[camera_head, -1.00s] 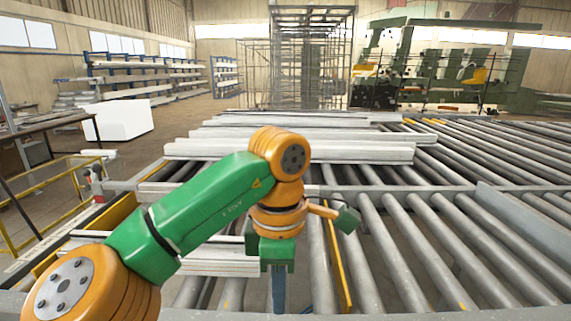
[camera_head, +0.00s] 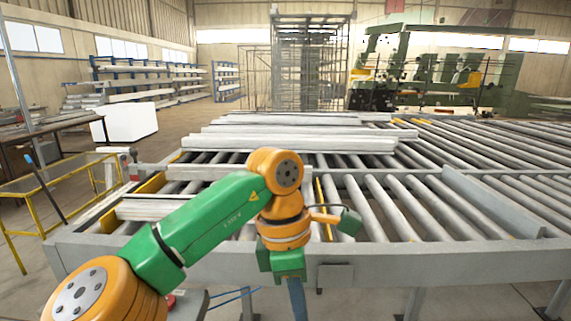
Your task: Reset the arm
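My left arm (camera_head: 220,218), green and orange, comes in from the lower left and is bent at an orange joint, with its wrist hanging down in front of the roller bench (camera_head: 420,262). Its lower end (camera_head: 297,298) runs out of the bottom of the picture, so the fingertips are not clearly visible. I see nothing held. My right arm and gripper are not in view. Several pale metal profiles (camera_head: 290,141) lie stacked across the rollers beyond the arm. Another profile (camera_head: 150,208) lies at the bench's left, partly behind the arm.
The bench's front rail runs across close behind the wrist. A yellow-framed stand (camera_head: 62,186) is at the left. A white block (camera_head: 130,123) stands on the floor further back. A wire cage (camera_head: 310,65) and a green machine (camera_head: 430,70) are at the far end.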

